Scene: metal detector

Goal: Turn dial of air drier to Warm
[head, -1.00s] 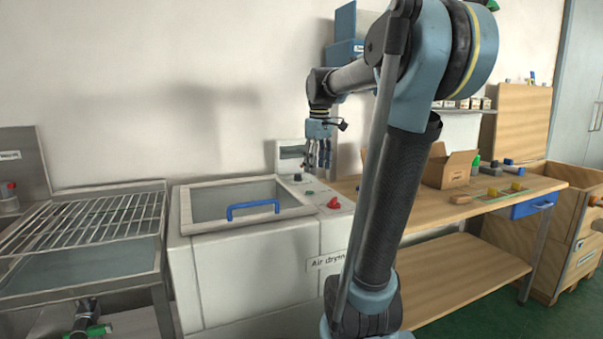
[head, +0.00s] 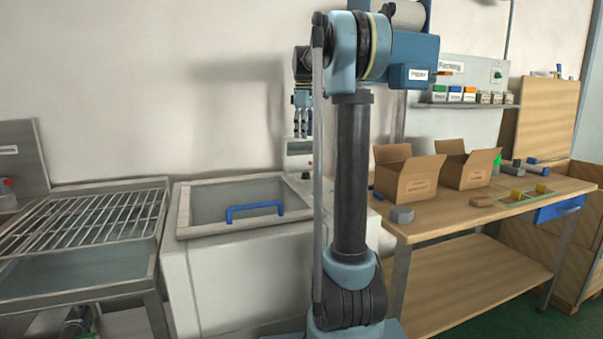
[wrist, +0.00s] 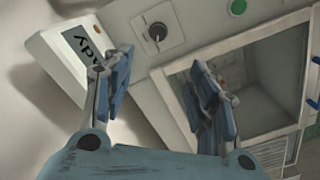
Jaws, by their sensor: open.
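The air drier (head: 190,270) is a white box with a sunken lid and a blue handle, left of my arm in the head view. Its raised back panel (head: 299,148) is below my gripper (head: 302,122). In the head view, my arm hides the drier's right part.
A green button (wrist: 237,7) and a display (wrist: 90,48) ending in "dy" flank the dial. A wire rack (head: 90,220) stands at left. A wooden bench (head: 450,215) with open cardboard boxes (head: 408,180) is at right. The wall above the drier is clear.

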